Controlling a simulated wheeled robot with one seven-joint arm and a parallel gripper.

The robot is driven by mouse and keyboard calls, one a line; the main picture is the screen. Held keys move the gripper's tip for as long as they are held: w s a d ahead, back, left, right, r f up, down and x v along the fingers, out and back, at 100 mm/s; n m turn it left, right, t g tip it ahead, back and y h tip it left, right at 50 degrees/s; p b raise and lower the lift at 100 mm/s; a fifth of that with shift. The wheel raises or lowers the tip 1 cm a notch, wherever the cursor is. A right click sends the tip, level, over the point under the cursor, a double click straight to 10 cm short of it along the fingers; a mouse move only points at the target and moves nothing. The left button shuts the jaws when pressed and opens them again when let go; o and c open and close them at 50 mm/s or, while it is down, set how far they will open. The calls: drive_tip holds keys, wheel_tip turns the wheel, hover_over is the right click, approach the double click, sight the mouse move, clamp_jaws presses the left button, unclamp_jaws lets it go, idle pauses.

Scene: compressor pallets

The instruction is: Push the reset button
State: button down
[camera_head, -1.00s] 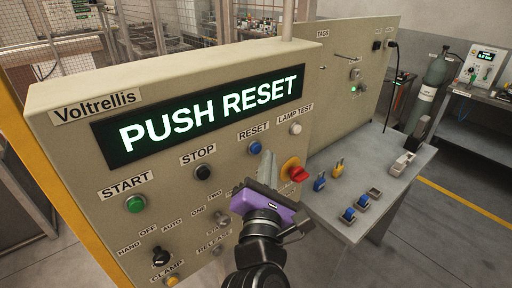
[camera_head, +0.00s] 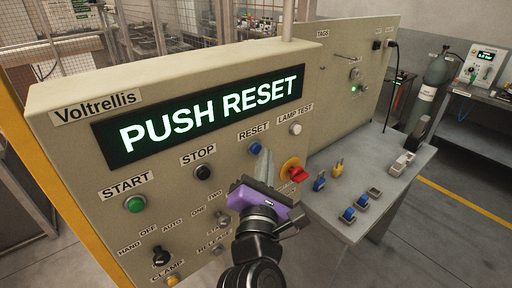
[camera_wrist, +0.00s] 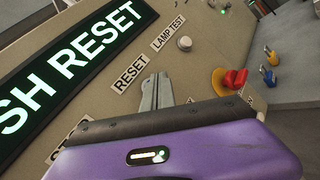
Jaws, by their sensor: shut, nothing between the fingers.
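The blue reset button (camera_head: 255,148) sits on the beige panel under the RESET label (camera_head: 253,131) in the head view. My gripper (camera_head: 264,153) is shut and empty, its grey fingertips just at the right and lower side of the button. In the wrist view the closed fingers (camera_wrist: 155,78) point at the panel just below the RESET label (camera_wrist: 130,74), and the button is hidden behind them. I cannot tell whether the fingertips touch the button. The lit display (camera_head: 210,112) reads PUSH RESET.
A white lamp test button (camera_head: 295,128) is up and right of the fingers. A red switch on a yellow disc (camera_head: 297,173) is close on the right. The black stop button (camera_head: 203,172) and green start button (camera_head: 135,204) are left. A grey shelf (camera_head: 335,211) holds small blue and yellow items.

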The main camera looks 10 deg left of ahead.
drive_tip(key=shift+w+a, duration=0.3)
drive_tip(key=shift+a, duration=0.1)
idle(0.6)
drive_tip(key=shift+d, duration=0.1)
drive_tip(key=shift+s+d+p, duration=0.55)
drive_tip(key=shift+s+d, duration=0.05)
drive_tip(key=shift+d, duration=0.05)
drive_tip(key=s+d+p, duration=0.3)
drive_tip(key=d, duration=0.1)
drive_tip(key=shift+s+d, duration=0.35)
drive_tip(key=shift+d, duration=0.05)
idle(1.0)
